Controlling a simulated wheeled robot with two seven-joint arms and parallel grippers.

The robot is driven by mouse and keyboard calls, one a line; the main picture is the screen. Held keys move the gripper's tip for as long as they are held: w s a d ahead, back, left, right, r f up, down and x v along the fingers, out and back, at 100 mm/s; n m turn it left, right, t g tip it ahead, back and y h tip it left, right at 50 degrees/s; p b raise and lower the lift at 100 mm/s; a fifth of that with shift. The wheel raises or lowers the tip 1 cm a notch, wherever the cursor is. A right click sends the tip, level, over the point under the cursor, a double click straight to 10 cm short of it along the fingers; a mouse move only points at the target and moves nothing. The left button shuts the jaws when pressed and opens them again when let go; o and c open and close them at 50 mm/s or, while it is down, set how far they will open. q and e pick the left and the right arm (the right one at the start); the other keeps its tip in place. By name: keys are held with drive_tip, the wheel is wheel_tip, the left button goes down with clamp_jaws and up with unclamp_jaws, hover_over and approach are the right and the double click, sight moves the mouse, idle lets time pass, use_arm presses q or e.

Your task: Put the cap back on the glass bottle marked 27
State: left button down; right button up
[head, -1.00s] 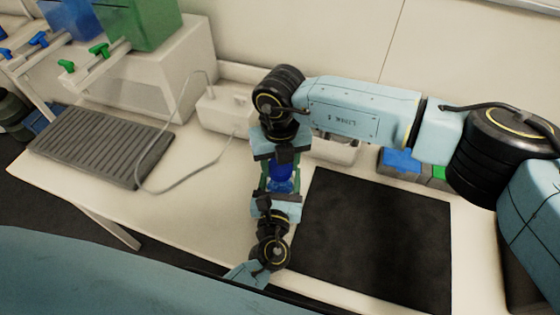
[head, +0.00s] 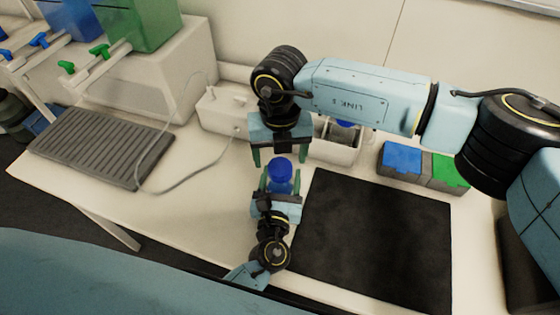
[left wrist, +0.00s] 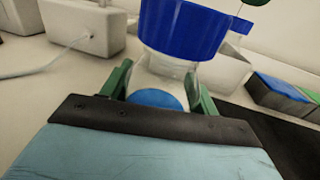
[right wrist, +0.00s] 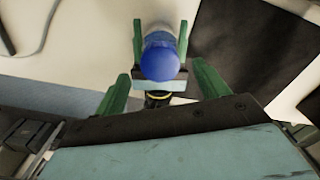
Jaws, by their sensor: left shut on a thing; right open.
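The glass bottle (left wrist: 165,68) is clear, with a blue patch low on its side; no number can be read. A blue cap (head: 281,167) sits on top of the bottle, and also shows in the left wrist view (left wrist: 182,28) and from above in the right wrist view (right wrist: 160,60). My left gripper (head: 280,184) is shut on the bottle, with green fingers on both sides of it below the cap. My right gripper (head: 281,156) is open and empty, just behind and above the cap, its fingers apart from it.
A black mat (head: 375,235) lies right of the bottle. Behind it are a white open bin (head: 337,150), a blue box (head: 402,158) and a green-lidded box (head: 449,171). A grey ribbed tray (head: 103,147) and a cable lie left. The table between is clear.

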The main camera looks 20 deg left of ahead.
wheel_tip(320, 180, up, 9)
drive_tip(key=shift+f, duration=0.2)
use_arm(q)
drive_tip(key=shift+c, duration=1.5)
unclamp_jaws()
drive_tip(key=s, duration=0.4)
drive_tip(key=s+d, duration=0.1)
drive_tip(key=s, duration=0.3)
drive_tip(key=s+d+b, duration=0.1)
drive_tip(key=s, duration=0.4)
drive_tip(key=shift+s+d, duration=0.1)
use_arm(e)
drive_tip(key=shift+f, duration=0.55)
